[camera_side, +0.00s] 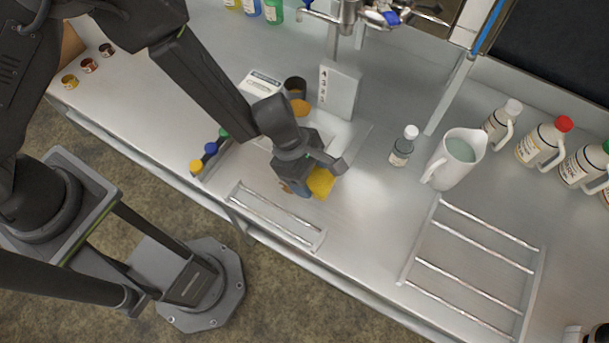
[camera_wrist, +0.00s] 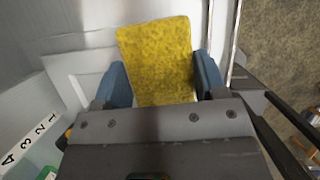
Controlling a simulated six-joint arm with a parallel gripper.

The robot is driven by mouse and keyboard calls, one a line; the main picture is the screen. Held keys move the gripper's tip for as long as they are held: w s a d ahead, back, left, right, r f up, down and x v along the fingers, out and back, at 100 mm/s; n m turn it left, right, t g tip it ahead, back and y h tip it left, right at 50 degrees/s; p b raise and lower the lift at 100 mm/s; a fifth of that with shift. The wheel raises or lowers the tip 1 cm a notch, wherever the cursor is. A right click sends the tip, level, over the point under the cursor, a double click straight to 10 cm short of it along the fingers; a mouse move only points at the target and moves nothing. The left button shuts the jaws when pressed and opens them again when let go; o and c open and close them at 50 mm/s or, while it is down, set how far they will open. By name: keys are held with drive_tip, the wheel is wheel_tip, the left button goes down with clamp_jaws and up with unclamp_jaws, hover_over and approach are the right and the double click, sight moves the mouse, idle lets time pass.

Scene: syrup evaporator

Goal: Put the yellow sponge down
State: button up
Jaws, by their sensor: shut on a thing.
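The yellow sponge (camera_side: 321,183) is between the fingers of my gripper (camera_side: 308,187) in the side view, over the steel bench. In the wrist view the sponge (camera_wrist: 157,58) stands out beyond the blue fingertips of my gripper (camera_wrist: 158,85), with one finger against each side. My gripper is shut on it. The lower end of the sponge is hidden by the gripper body in the wrist view. I cannot tell whether the sponge touches the surface below.
A small rack with metal rods (camera_side: 275,217) lies just in front of the gripper. A bottle with a white cap (camera_side: 401,147) and a white pitcher (camera_side: 455,158) stand to the right. A grey numbered block (camera_side: 339,89) stands behind. A larger rack (camera_side: 470,265) lies at right.

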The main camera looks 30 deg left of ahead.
drive_tip(key=shift+w+a+r+m, duration=0.1)
drive_tip(key=shift+w+a+m, duration=0.2)
drive_tip(key=shift+a+m, duration=0.15)
drive_tip(key=s+a+r+m+g+y, duration=0.1)
drive_tip(key=a+m+g+y, duration=0.15)
drive_tip(key=a+m, duration=0.9)
drive_tip(key=s+a+r+m+g+y, duration=0.1)
drive_tip(key=a+r+m+g+y, duration=0.35)
drive_tip(key=a, duration=1.15)
drive_tip(key=m+t+h, duration=0.2)
hover_over(245, 167)
drive_tip(key=w, duration=0.1)
wheel_tip(245, 167, down, 9)
drive_tip(key=shift+f, duration=0.35)
drive_tip(key=shift+w+f, duration=0.1)
drive_tip(key=shift+f, duration=1.8)
drive_tip(key=shift+f, duration=0.2)
